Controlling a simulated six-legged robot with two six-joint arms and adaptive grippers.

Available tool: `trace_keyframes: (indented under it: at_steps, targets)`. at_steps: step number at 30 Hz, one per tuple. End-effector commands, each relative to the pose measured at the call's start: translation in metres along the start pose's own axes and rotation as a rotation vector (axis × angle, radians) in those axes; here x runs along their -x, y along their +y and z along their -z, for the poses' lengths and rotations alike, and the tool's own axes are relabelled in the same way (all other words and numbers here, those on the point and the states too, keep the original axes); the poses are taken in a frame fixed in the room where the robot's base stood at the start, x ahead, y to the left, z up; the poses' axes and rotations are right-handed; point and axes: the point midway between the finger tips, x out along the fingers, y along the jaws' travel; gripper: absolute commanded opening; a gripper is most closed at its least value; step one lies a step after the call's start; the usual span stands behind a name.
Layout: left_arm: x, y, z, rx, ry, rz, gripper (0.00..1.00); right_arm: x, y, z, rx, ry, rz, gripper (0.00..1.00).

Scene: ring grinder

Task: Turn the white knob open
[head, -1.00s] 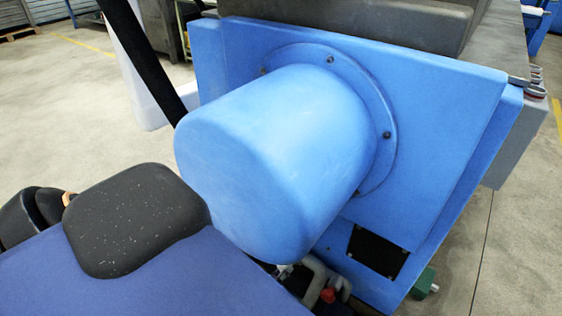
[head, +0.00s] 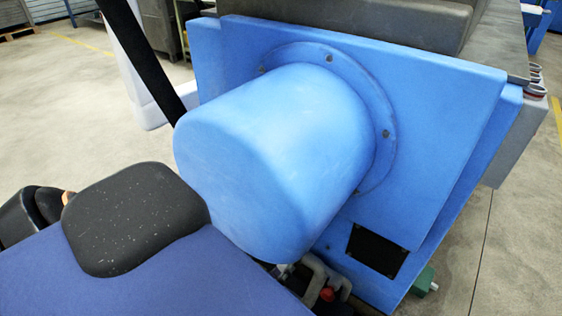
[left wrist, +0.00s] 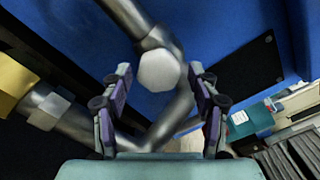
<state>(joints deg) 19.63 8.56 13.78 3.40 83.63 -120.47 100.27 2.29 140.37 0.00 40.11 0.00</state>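The white knob (left wrist: 159,71) shows in the left wrist view as a pale six-sided face on a grey metal pipe (left wrist: 125,18). My left gripper (left wrist: 160,76) is open, with one purple-padded finger on each side of the knob. Gaps show between the knob and both fingers; I cannot tell how far the knob lies beyond the fingertips. I cannot make out the knob or the left gripper clearly in the head view, where a big blue housing covers much of that area. My right gripper is not in view.
The rounded blue housing (head: 265,160) juts from the blue machine panel (head: 440,130). Metal pipework with a red part (head: 327,294) shows below it. A second pipe (left wrist: 58,112) and a yellow fitting (left wrist: 14,82) lie left in the wrist view. Open floor (head: 520,220) lies right.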

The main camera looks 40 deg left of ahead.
Motion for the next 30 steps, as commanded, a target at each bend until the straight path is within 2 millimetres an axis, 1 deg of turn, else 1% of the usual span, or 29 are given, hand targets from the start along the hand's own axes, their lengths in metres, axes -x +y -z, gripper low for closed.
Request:
trace_keyframes:
  at_steps: [14,24,30]
  targets:
    - [0.006,0.002,0.0,-0.001,0.001,-0.004,0.65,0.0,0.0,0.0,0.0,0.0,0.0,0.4]
    - [0.028,0.001,0.0,0.0,0.001,-0.005,0.65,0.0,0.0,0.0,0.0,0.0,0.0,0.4]
    - [0.06,0.001,0.0,0.0,0.002,-0.005,0.65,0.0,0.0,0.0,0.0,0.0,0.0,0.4]
